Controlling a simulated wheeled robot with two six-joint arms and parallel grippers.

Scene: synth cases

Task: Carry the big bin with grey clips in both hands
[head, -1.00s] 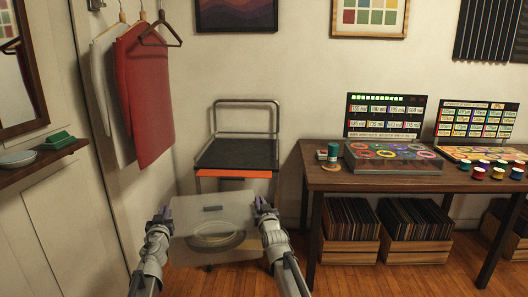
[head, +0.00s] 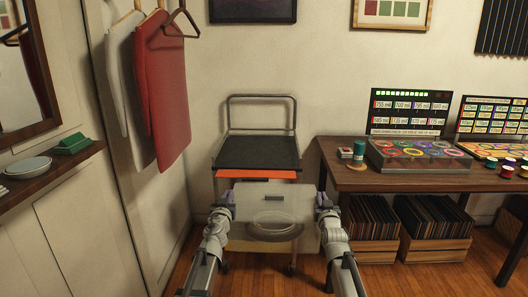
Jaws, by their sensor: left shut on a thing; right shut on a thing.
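The big bin (head: 300,211) is a see-through, pale box held level in front of me, low in the middle of the head view. A rounded, ring-like shape (head: 274,225) shows in or through it, and a small grey piece (head: 273,198) shows near its far edge. My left gripper (head: 226,196) is shut on the bin's left side. My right gripper (head: 323,203) is shut on its right side. The fingertips are small, and the exact grip on the clips cannot be made out.
A trolley with a black top (head: 258,152) and orange front edge stands just beyond the bin. A wooden table (head: 400,180) with coloured goods is at the right, crates below. A wall shelf (head: 55,170) and hanging clothes (head: 163,95) are at the left.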

